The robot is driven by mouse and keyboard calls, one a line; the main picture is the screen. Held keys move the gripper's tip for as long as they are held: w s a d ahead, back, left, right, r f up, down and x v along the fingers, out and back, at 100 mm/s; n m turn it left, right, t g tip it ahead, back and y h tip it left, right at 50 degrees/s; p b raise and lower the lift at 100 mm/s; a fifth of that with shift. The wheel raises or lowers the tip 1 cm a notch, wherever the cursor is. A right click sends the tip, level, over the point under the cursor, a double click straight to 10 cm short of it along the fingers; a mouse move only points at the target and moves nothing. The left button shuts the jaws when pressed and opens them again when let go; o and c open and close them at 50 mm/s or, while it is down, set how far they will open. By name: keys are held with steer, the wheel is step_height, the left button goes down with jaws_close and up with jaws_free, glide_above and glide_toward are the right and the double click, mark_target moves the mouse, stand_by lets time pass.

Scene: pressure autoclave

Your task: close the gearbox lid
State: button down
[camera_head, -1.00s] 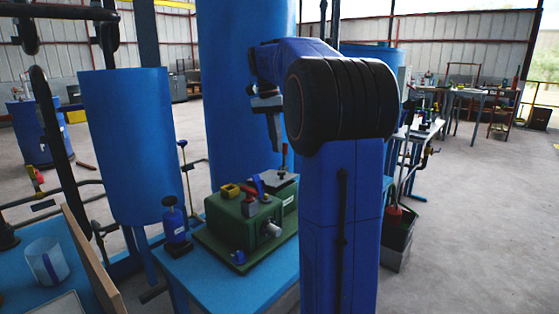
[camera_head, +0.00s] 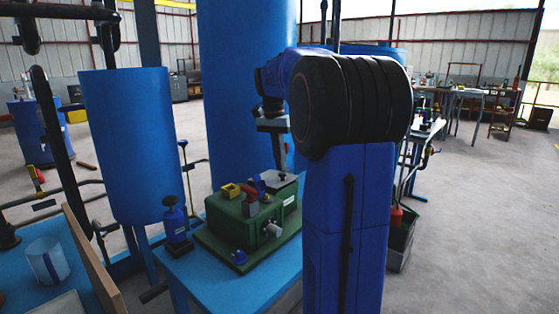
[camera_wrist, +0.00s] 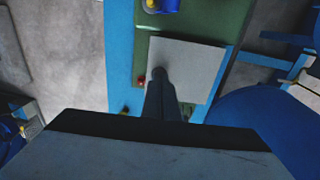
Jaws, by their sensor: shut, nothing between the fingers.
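The green gearbox (camera_head: 243,217) stands on a blue table. A flat grey plate, seemingly its lid (camera_head: 288,183), lies level at its far right end, with a small dark knob on top. In the wrist view the grey lid (camera_wrist: 203,62) lies over the green body (camera_wrist: 195,22). My gripper (camera_head: 278,166) is shut and empty, pointing down above the lid. In the wrist view my gripper (camera_wrist: 160,76) overlaps the lid's left part and hides some of it. I cannot tell whether the fingertips touch it.
A blue bottle-shaped tool (camera_head: 175,222) stands left of the gearbox. Yellow, red and blue fittings sit on the gearbox top. Large blue tanks (camera_head: 130,145) rise behind and left. A wooden board (camera_head: 92,262) edges the table at lower left.

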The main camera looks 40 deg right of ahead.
steer(key=shift+s+f+t, duration=0.4)
steer(key=shift+s+f, duration=0.05)
steer(key=shift+s, duration=0.05)
steer(key=shift+s+f, duration=0.3)
steer(key=shift+f, duration=0.4)
steer(key=shift+r, duration=0.1)
step_height(320, 180, up, 14)
steer(key=shift+s, duration=0.4)
steer(key=shift+a, duration=0.1)
